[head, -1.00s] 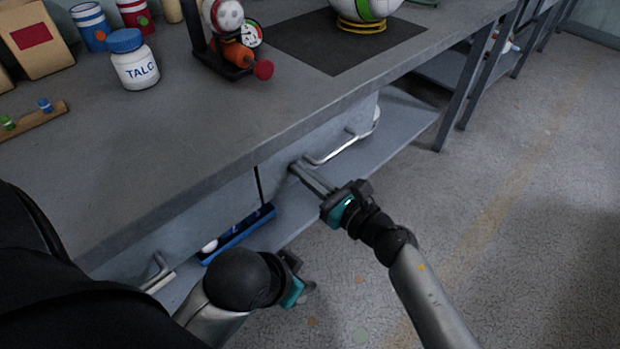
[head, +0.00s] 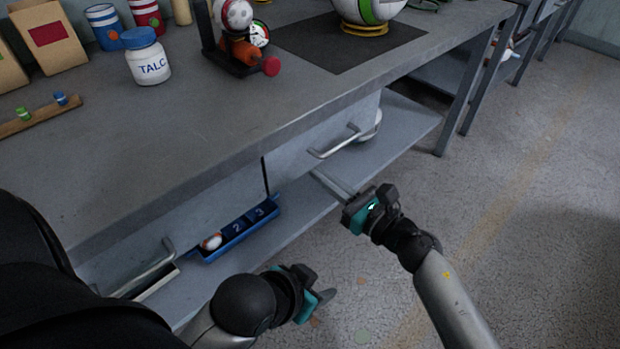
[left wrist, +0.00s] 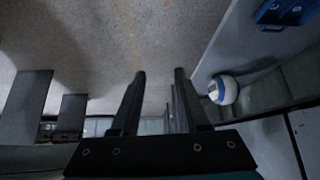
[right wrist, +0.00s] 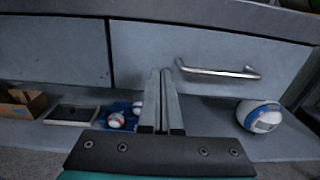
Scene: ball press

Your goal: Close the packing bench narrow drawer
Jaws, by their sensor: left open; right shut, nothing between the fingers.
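The right-hand drawer front (head: 300,158), which looks the narrower one, sits under the bench top and carries a bar handle (head: 335,143). In the right wrist view the drawer front (right wrist: 150,50) and its handle (right wrist: 218,71) face me; it looks flush or nearly flush with the front beside it. My right gripper (head: 316,174) is shut and empty, its fingertips just below and in front of this drawer, left of the handle; they also show in the right wrist view (right wrist: 160,72). My left gripper (head: 328,296) is open and empty, low over the floor; its fingers show in the left wrist view (left wrist: 159,75).
Another drawer with a handle (head: 145,268) is at the left. A numbered blue tray (head: 237,230) holding a ball lies on the lower shelf (head: 395,135). A white and blue ball (right wrist: 262,116) rests on it too. A talc jar (head: 147,58) stands on the bench top.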

